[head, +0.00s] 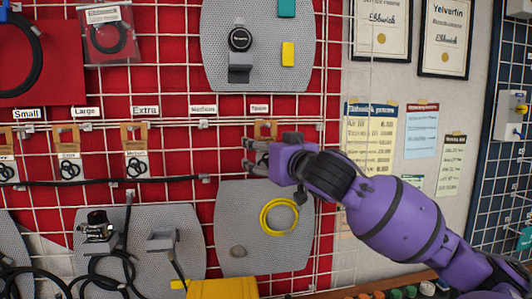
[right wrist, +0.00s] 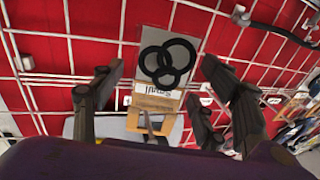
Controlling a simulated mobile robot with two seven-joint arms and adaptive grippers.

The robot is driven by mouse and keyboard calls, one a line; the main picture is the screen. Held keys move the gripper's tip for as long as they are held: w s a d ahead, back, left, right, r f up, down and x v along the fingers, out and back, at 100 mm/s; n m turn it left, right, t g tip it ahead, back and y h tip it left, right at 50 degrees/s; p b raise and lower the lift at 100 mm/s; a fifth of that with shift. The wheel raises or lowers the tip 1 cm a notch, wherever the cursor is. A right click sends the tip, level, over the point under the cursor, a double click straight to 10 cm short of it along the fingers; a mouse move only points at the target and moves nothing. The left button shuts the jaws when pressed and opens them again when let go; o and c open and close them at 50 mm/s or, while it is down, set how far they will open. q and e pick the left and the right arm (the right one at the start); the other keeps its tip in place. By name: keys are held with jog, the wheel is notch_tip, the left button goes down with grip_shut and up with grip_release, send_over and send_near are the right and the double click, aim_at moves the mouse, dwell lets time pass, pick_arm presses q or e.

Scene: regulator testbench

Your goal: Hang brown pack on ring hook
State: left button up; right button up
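A brown card pack (head: 265,129) is at the wire grid under the rightmost label in the head view, mostly hidden by my right gripper (head: 247,155). In the right wrist view the pack (right wrist: 155,104) reads "Small" upside down and shows black rings (right wrist: 168,62) in a clear part. The open right fingers stand on both sides of it, with visible gaps. I cannot tell whether it hangs on a hook. Similar brown packs hang under the other labels: one at far left, one (head: 68,152) under "Large" and one (head: 135,150) under "Extra". A hook (head: 203,124) under the fourth label is bare. My left gripper is not in view.
The white wire grid stands before a red wall. A black hose (head: 110,183) runs below the packs. Grey panels (head: 225,200) carry a yellow coil (head: 279,216) and other parts. A yellow box (head: 222,289) is at the bottom.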

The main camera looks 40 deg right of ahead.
jog(key=v, duration=0.7)
jog(key=shift+s, duration=0.25)
jog(key=shift+f, duration=0.1)
